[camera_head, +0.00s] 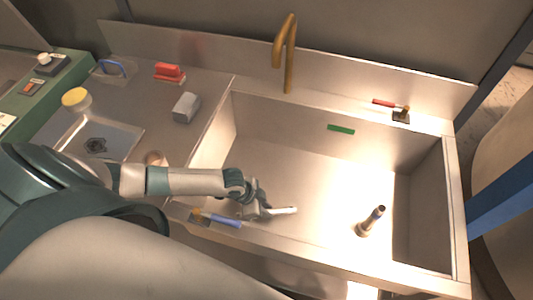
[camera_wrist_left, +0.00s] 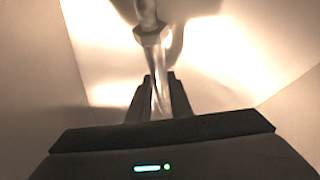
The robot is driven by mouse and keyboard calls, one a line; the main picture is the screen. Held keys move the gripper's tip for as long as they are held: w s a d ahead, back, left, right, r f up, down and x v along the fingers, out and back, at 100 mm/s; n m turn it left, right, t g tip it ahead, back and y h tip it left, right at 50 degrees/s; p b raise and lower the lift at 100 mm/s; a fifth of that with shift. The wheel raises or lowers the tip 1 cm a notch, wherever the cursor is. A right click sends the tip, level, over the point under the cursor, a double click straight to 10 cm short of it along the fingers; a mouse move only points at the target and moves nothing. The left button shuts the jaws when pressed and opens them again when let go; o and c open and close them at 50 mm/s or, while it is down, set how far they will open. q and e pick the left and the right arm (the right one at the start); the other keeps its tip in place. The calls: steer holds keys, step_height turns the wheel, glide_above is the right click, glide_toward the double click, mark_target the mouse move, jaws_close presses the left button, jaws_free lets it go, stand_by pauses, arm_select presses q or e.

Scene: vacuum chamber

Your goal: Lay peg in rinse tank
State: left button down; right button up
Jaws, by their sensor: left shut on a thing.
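My left gripper (camera_head: 262,205) reaches in over the near left part of the rinse tank (camera_head: 310,185), a large metal basin. It is shut on a pale metal peg (camera_head: 284,211), which sticks out to the right of the fingers. In the left wrist view the peg (camera_wrist_left: 150,38) runs up and away from between the two dark fingers (camera_wrist_left: 160,97) and has a wider hex collar. The wrist view is bright and hazy, so whether the peg touches the tank floor cannot be told. My right gripper is not in view.
A dark-topped upright fitting (camera_head: 371,221) stands on the tank floor at the right. A brass tap (camera_head: 288,50) rises behind the tank. A blue-handled tool (camera_head: 220,220) lies on the near rim, and a red-handled one (camera_head: 388,105) on the back ledge. The tank's middle floor is clear.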

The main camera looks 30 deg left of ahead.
arm_select(q)
steer(key=shift+f, duration=0.35)
steer(key=shift+f, duration=0.15)
steer(key=c, duration=1.6)
jaws_free()
steer(key=shift+r, duration=0.25)
steer(key=shift+a+r, duration=0.1)
steer(key=shift+a, duration=0.05)
steer(key=b+v, duration=0.1)
steer(key=v, duration=1)
steer(key=shift+s+a+r+b, duration=0.1)
steer(key=shift+s+r+b, duration=0.15)
steer(key=shift+b, duration=0.15)
